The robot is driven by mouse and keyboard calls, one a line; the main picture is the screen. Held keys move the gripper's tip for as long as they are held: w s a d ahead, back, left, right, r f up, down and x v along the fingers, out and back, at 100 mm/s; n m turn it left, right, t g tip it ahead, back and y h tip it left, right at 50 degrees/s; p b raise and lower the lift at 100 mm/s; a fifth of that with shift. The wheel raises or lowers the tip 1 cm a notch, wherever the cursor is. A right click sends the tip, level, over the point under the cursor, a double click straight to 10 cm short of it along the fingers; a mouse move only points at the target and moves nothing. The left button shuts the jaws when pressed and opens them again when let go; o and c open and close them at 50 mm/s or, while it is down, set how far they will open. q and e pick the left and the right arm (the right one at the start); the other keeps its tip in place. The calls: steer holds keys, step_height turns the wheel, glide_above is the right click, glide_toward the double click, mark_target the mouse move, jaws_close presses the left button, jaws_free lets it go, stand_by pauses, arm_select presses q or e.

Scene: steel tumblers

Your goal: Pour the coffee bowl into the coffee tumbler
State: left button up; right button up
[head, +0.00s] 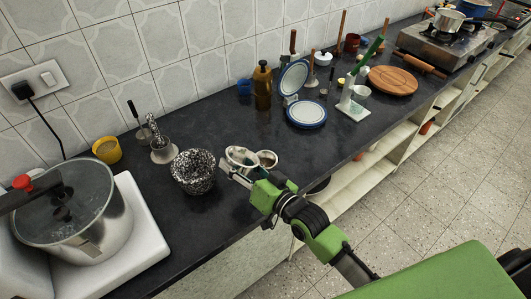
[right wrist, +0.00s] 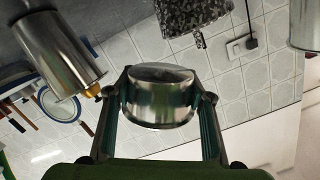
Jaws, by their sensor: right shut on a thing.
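My right gripper (head: 238,166) is shut on the small steel coffee bowl (head: 241,154), with a finger at either side. In the right wrist view the shiny bowl (right wrist: 158,97) sits between the two fingertips (right wrist: 160,92). The steel coffee tumbler (head: 267,158) stands on the dark counter just right of the bowl in the head view. The tumbler (right wrist: 50,48) also shows at the upper left of the right wrist view, apart from the bowl. The contents of both are too small to tell. My left gripper is in neither view.
A black-and-white speckled container (head: 193,172) stands left of the bowl. A large steel pot (head: 75,225) is at the far left. A yellow cup (head: 107,150) and a brown bottle (head: 262,86) stand toward the wall. The counter (head: 225,118) behind the bowl is clear.

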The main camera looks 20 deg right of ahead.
steer(key=shift+s+a+f+n+b, duration=0.2)
steer(key=shift+a+f+n, duration=0.15)
steer(key=shift+f, duration=0.25)
steer(key=shift+s+a+f+n+b, duration=0.1)
steer(key=shift+a+f+n+b, duration=0.1)
steer(key=shift+a+f+n, duration=0.25)
steer(key=shift+a+f+n+p, duration=0.2)
steer(key=shift+a+n+p, duration=0.05)
steer(key=shift+n+p, duration=0.1)
steer(key=shift+s+a+f+n+h, duration=0.25)
steer(key=shift+a+f+n, duration=0.15)
steer(key=shift+n, duration=0.25)
steer(key=shift+s+a+f+n+h, duration=0.15)
steer(key=shift+a+f+n+h, duration=0.15)
steer(key=shift+a+n, duration=0.25)
steer(key=shift+f, duration=0.1)
